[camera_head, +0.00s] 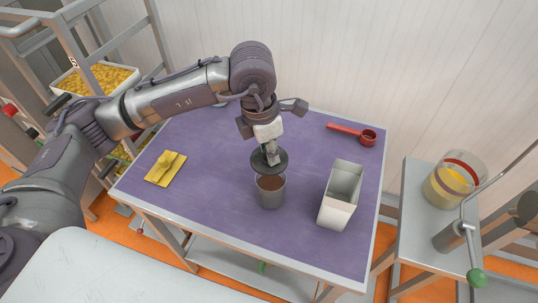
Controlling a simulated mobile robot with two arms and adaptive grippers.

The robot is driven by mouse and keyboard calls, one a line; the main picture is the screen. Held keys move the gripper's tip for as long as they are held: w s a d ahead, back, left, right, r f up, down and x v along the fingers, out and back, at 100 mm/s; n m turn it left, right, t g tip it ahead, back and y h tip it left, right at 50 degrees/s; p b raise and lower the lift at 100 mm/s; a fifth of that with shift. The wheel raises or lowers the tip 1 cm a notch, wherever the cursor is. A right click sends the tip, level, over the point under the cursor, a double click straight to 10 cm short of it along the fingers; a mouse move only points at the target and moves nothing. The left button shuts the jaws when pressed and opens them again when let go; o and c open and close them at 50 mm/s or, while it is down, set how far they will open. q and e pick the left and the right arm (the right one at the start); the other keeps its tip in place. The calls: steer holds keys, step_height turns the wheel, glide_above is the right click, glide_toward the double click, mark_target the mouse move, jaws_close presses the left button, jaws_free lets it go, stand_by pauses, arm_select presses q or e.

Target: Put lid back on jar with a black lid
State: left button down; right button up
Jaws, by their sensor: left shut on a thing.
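A round black lid (264,163) is held by my left gripper (270,152), which comes in from the left and is shut on the lid's top. The lid is just above a grey jar (271,198) with brown contents, toward the jar's back edge. The front part of the jar's opening shows below the lid. Whether lid and rim touch cannot be told. The jar stands upright on the purple table (225,215). My right gripper is not in view.
A white open box (338,208) stands right of the jar. A red scoop (366,138) lies at the back right. A yellow cloth (160,178) with a yellow item lies at the left. A glass container (452,186) stands on a side table. The table's front left is clear.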

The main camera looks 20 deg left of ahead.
arm_select(q)
steer(key=shift+d+r, duration=0.15)
steer(key=shift+d, duration=0.15)
steer(key=shift+w+a+f+b, duration=0.1)
steer(key=shift+f+b, duration=0.15)
steer(key=shift+f, duration=0.45)
steer(key=shift+w+a+f+b, duration=0.1)
steer(key=shift+f+b, duration=0.15)
steer(key=shift+f, duration=0.8)
steer(key=shift+f+b, duration=0.3)
steer(key=shift+f, duration=0.1)
step_height(320, 180, down, 2)
steer(key=shift+f+b, duration=0.1)
steer(key=shift+b, duration=1.1)
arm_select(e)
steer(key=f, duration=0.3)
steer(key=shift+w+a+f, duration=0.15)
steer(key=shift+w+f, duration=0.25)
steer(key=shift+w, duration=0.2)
